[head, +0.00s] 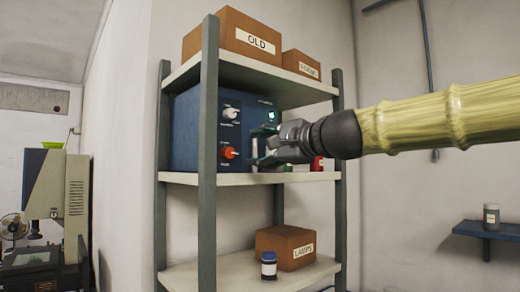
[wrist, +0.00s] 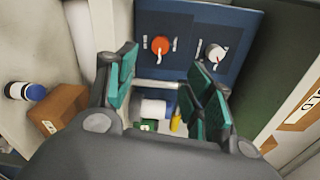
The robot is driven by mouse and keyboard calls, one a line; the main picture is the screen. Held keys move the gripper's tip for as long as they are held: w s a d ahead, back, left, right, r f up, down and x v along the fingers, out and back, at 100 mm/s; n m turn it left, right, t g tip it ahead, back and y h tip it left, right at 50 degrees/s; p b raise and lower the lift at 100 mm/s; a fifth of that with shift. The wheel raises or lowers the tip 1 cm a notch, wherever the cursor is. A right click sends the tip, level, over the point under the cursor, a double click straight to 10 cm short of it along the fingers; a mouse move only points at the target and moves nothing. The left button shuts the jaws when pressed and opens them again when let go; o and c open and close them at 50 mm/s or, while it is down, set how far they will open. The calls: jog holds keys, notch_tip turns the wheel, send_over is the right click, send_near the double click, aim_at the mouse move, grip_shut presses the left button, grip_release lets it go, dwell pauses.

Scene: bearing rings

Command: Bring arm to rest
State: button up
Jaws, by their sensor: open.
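My gripper (head: 264,145) is in front of the right part of a blue control box (head: 190,130), on the middle shelf of a rack. In the wrist view my gripper (wrist: 165,85) has its green-padded fingers spread, with nothing held between them. The blue box (wrist: 185,75) shows beyond the fingertips, with a red-orange knob (wrist: 160,45) and a white knob (wrist: 215,53). The head view also shows the white knob (head: 231,112) above the red-orange knob (head: 229,152). Contact between the fingers and the box cannot be told. My arm reaches in from the right and hides part of the shelf.
The rack has grey posts (head: 208,150). A box marked OLD (head: 215,32) and a smaller box (head: 300,64) sit on top. Below are a cardboard box (head: 270,240) and a blue-capped jar (head: 268,268). A blue wall shelf (head: 485,232) holds a jar (head: 491,217) at right.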

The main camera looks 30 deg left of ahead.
dwell(0.3)
